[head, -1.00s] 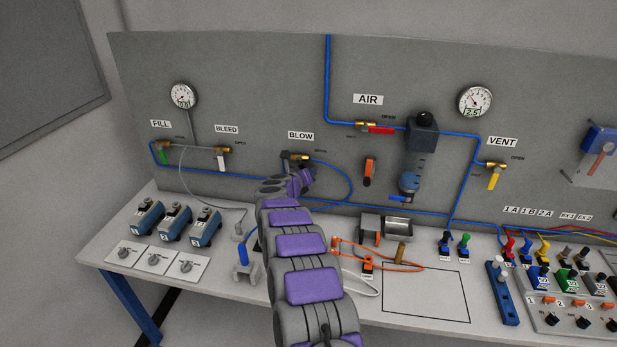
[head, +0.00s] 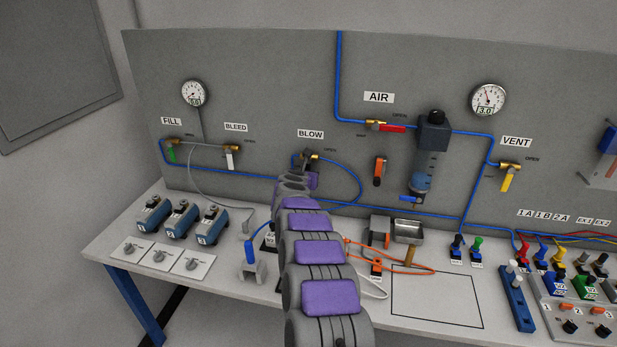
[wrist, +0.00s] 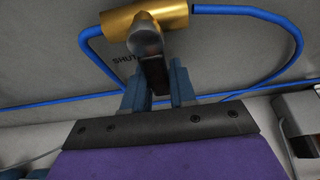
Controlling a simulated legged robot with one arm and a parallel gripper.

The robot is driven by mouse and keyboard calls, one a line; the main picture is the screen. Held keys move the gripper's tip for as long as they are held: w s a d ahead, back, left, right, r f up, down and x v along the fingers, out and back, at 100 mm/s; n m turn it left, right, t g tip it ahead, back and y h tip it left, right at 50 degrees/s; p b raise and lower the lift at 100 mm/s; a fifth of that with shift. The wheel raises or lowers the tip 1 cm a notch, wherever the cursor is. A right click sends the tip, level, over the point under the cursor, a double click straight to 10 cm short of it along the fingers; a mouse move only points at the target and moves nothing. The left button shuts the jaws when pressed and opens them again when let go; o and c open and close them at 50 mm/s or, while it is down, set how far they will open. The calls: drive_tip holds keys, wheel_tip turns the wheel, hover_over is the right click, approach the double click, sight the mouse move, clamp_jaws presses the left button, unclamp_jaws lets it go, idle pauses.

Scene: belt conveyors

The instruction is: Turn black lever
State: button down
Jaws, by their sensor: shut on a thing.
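The black lever (wrist: 155,72) hangs from a brass valve (wrist: 145,15) on the grey panel, below the BLOW label (head: 311,133). In the wrist view it points down and lies between the two blue fingers of my gripper (wrist: 158,84), which is shut on it. The word SHUT shows on the panel just left of the lever. In the head view my gripper (head: 305,166) is at the BLOW valve (head: 314,156), and my arm hides most of the lever.
Blue tubing (head: 350,173) loops right of the BLOW valve. Other valves carry a green lever (head: 171,153), a white lever (head: 230,158), a red lever (head: 391,128) and a yellow lever (head: 506,180).

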drive_tip(key=shift+s+a+f, duration=0.1)
drive_tip(key=shift+f, duration=0.2)
drive_tip(key=c, duration=1.3)
unclamp_jaws()
drive_tip(key=shift+c, duration=0.2)
drive_tip(key=shift+o, duration=0.8)
drive_tip(key=shift+f, duration=0.1)
drive_tip(key=shift+o, duration=0.7)
drive_tip(key=shift+w+a, duration=0.1)
drive_tip(key=shift+w, duration=0.1)
drive_tip(key=shift+o, duration=0.2)
drive_tip(key=shift+r, duration=0.25)
drive_tip(key=shift+s, duration=0.1)
